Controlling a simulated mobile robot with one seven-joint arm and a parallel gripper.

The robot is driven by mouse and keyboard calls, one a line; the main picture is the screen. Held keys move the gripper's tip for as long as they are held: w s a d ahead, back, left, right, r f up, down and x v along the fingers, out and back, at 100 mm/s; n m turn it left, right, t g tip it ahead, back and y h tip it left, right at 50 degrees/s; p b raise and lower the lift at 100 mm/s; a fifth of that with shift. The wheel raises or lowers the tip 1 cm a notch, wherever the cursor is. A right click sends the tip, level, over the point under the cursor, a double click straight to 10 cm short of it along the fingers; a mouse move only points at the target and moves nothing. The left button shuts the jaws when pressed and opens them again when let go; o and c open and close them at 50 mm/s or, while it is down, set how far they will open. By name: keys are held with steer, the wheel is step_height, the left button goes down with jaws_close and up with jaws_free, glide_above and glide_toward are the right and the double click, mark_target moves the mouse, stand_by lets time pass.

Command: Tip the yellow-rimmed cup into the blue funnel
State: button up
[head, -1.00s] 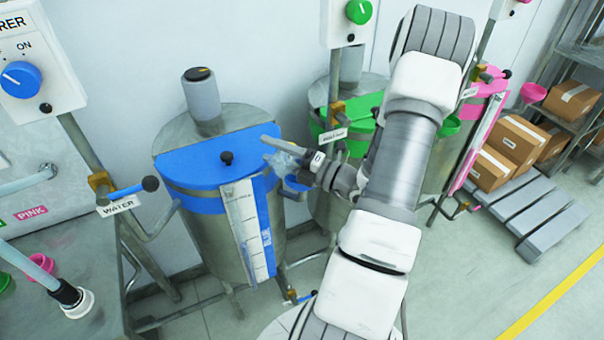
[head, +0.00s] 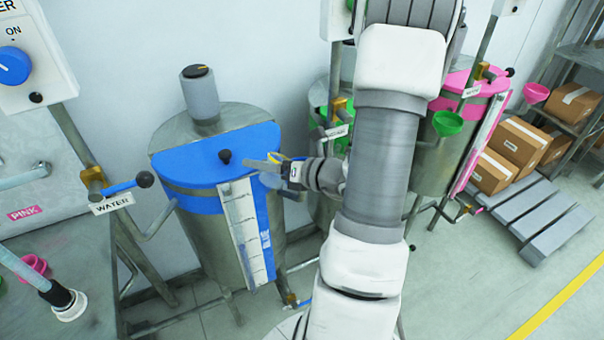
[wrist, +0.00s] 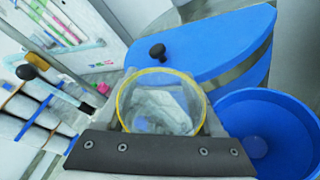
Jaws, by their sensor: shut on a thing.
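My gripper (head: 276,168) is shut on the yellow-rimmed cup (wrist: 160,118), a clear cup whose round yellow rim faces the wrist camera. Pale, whitish shapes show inside the cup; I cannot tell whether they are contents or reflections. In the head view the cup is mostly hidden by my gripper. The blue funnel (wrist: 262,135) is just right of the cup in the wrist view, its wide mouth open and cut off by the frame edge.
The steel drum with a blue lid (head: 215,157) has a black knob (head: 225,156) close to my gripper. Green and pink-lidded (head: 470,84) drums stand behind my arm. A valve with a blue handle (head: 120,188) is at left. Boxes (head: 515,140) are at right.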

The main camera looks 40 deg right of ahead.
steer(key=a+n+h+b, duration=0.1)
steer(key=b, duration=0.1)
steer(key=a+n+h+b, duration=0.1)
steer(key=a+n+b, duration=0.1)
steer(key=b, duration=0.1)
steer(key=shift+a+f+g+b, duration=0.1)
steer(key=shift+f+g+b, duration=0.2)
steer(key=shift+f+b, duration=0.1)
steer(key=b, duration=0.5)
steer(key=shift+a+f+n, duration=0.1)
steer(key=shift+a+n, duration=0.05)
steer(key=shift+n, duration=0.25)
steer(key=shift+a+f+n+h+b, duration=0.15)
steer(key=shift+a+n+h+b, duration=0.45)
steer(key=shift+b, duration=0.55)
